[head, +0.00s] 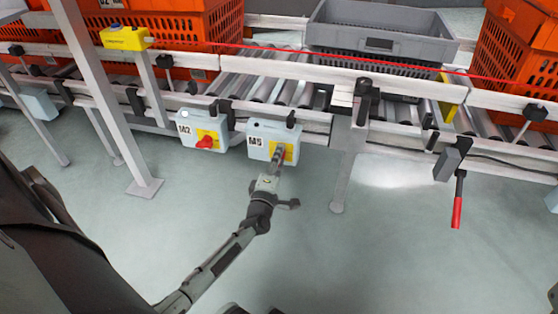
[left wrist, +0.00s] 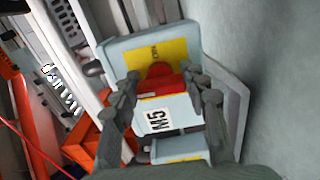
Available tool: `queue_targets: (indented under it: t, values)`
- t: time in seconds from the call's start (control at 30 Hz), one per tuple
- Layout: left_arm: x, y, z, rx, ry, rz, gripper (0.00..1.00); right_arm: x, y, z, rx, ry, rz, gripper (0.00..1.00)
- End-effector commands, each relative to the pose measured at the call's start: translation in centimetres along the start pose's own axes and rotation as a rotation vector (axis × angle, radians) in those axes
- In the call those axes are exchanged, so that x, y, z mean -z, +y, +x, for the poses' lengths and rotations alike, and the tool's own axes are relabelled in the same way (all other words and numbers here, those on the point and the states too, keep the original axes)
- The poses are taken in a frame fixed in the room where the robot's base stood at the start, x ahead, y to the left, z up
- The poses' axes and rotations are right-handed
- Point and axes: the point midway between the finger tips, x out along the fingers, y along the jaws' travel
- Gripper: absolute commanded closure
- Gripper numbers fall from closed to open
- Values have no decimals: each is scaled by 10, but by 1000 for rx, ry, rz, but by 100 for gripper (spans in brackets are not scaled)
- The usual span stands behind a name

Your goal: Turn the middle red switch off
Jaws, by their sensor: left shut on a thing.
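A light blue switch box marked M5 (head: 262,131) hangs under the conveyor in the middle of the head view, with a yellow plate. My left gripper (head: 278,158) is at its front and covers most of the plate and the knob. In the left wrist view the red switch (left wrist: 160,76) sits on the yellow plate (left wrist: 145,57). The fingers of my left gripper (left wrist: 165,84) are shut on it, one on each side. A second box marked M2 (head: 185,129) with a red switch (head: 205,142) hangs to the left. My right gripper is not in view.
A roller conveyor (head: 270,88) runs above the boxes, with orange totes (head: 180,30) and a grey tote (head: 400,42). Its legs (head: 345,175) stand near M5. A red-handled lever (head: 457,212) hangs at right. The floor in front is clear.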

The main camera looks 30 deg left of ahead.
Motion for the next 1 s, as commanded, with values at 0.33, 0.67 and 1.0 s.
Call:
queue_targets:
  t: [0.33,0.67,1.0]
  values:
    - [-1,-1,-1,3,-2,-48,85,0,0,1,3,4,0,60]
    - [-1,-1,-1,3,-1,-49,52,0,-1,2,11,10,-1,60]
    - [0,0,0,1,-1,-46,34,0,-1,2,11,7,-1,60]
